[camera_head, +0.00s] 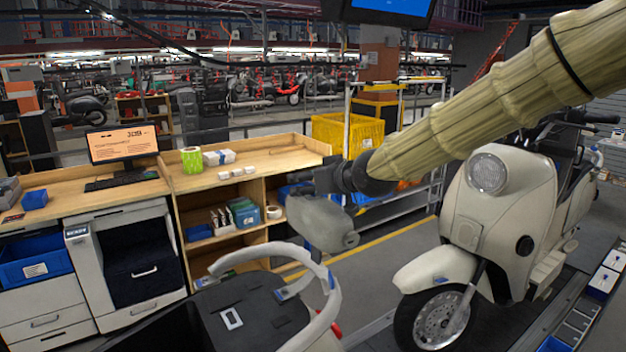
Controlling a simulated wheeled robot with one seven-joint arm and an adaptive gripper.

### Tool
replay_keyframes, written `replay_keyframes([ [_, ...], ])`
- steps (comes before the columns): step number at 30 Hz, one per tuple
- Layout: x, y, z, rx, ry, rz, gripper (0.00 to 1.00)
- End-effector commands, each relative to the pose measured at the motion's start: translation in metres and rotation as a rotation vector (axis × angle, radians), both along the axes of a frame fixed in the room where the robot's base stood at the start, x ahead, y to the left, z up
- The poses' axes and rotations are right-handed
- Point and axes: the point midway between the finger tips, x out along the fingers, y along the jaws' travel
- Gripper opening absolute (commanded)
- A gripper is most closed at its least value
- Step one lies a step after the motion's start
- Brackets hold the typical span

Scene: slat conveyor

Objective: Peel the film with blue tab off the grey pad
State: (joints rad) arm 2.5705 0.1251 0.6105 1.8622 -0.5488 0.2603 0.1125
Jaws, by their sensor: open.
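My gripper (312,188) is dark and hangs at the end of my sleeved arm in the middle of the head view, above the near black scooter part. Its fingers are small and partly merge with a grey rounded piece (322,224) just below; I cannot tell whether they touch. A small greyish patch (295,286) with a blue edge lies on the black part, inside a curved white rail; it may be the grey pad with its blue tab. Another small blue mark (331,279) shows on the rail. The film itself is too small to make out.
A cream scooter (488,210) stands at the right, close under my arm. A wooden workbench (275,152) with shelves is behind, bearing a green roll (192,160) and small white boxes. A monitor (122,144) stands at the left.

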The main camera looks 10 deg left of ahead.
Motion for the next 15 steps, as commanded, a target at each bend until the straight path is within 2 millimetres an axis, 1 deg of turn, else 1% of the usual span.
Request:
replay_keyframes([
  [6, -0.0003, 0.0004, 0.0004, -0.001, -0.001, 0.000, 0.59],
  [14, -0.0004, 0.0004, 0.0003, -0.001, -0.001, 0.000, 0.12],
  [15, -0.0004, 0.0003, 0.0003, -0.001, -0.001, 0.000, 0.11],
])
